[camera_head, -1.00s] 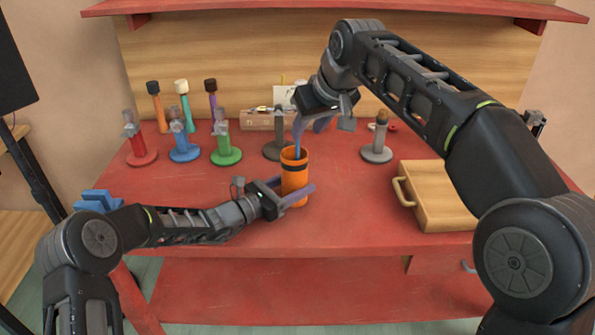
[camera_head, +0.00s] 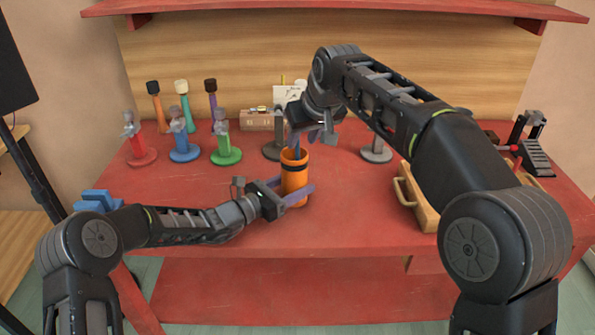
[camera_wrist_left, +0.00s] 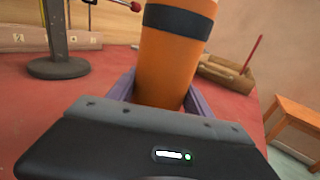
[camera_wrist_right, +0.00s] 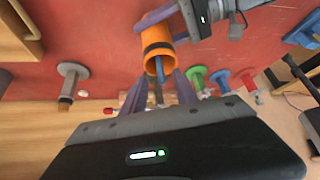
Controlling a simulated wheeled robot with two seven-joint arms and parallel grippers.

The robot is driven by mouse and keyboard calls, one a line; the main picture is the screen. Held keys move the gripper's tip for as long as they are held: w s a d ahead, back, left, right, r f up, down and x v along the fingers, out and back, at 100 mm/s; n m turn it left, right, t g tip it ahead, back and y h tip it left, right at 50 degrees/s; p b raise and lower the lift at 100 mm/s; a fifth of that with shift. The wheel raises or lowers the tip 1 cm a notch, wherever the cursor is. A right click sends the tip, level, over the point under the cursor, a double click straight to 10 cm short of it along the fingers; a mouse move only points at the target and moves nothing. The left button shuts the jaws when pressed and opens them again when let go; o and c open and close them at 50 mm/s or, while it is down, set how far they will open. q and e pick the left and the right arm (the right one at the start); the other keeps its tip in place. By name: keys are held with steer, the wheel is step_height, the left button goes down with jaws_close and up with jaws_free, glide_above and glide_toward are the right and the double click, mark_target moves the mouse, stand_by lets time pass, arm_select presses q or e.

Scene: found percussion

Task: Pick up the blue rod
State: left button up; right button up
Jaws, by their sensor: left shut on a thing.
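An orange cup (camera_head: 295,177) with a dark band stands upright on the red table. My left gripper (camera_head: 297,196) is shut around the cup low on its body; the left wrist view shows the cup (camera_wrist_left: 172,55) between the purple fingers. The blue rod (camera_wrist_right: 159,69) stands in the cup and shows at its mouth in the right wrist view. My right gripper (camera_head: 306,140) is just above the cup's mouth. Its fingers are apart, one on each side of the rod (camera_wrist_right: 160,92); I cannot tell whether they touch it. In the head view the right gripper mostly hides the rod.
Red (camera_head: 137,142), blue (camera_head: 179,140) and green (camera_head: 222,143) stands are at the back left. A grey stand (camera_head: 376,152) is right of the cup. A wooden box with a handle (camera_head: 424,212) is at the right, partly behind my right arm.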

mark_target(299, 145)
steer(key=shift+f, duration=0.1)
steer(key=shift+x, duration=2.55)
steer(key=shift+a, duration=0.1)
steer(key=shift+f, duration=0.1)
steer(key=shift+s+a, duration=0.1)
steer(key=shift+a, duration=0.05)
jaws_close()
